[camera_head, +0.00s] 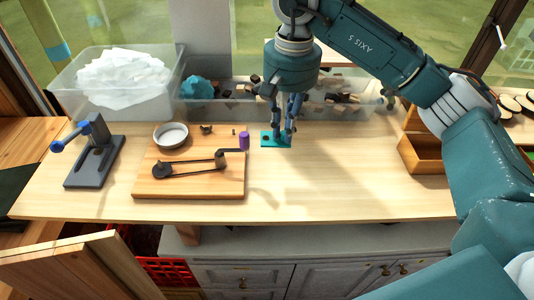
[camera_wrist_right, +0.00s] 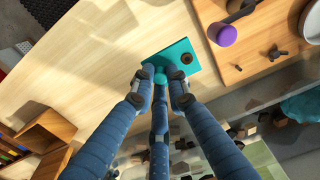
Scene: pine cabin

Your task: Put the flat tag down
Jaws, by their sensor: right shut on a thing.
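The flat tag (camera_head: 268,140) is a teal square plate with a dark round spot. It is at or just above the wooden table top, right of the wooden board; I cannot tell whether it touches the table. In the right wrist view the tag (camera_wrist_right: 193,54) shows a small teal raised part between my fingers. My right gripper (camera_head: 284,136) comes down from above and is shut on the tag; it also shows in the right wrist view (camera_wrist_right: 161,88). The fingers hide part of the tag. My left gripper is not in view.
A wooden board (camera_head: 200,188) with a crank, purple knob (camera_head: 244,141) and round metal dish (camera_head: 171,135) lies left of the tag. A blue-handled press (camera_head: 95,155) stands further left. Clear bins line the back. A wooden box (camera_head: 423,153) stands right. The table's front middle is clear.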

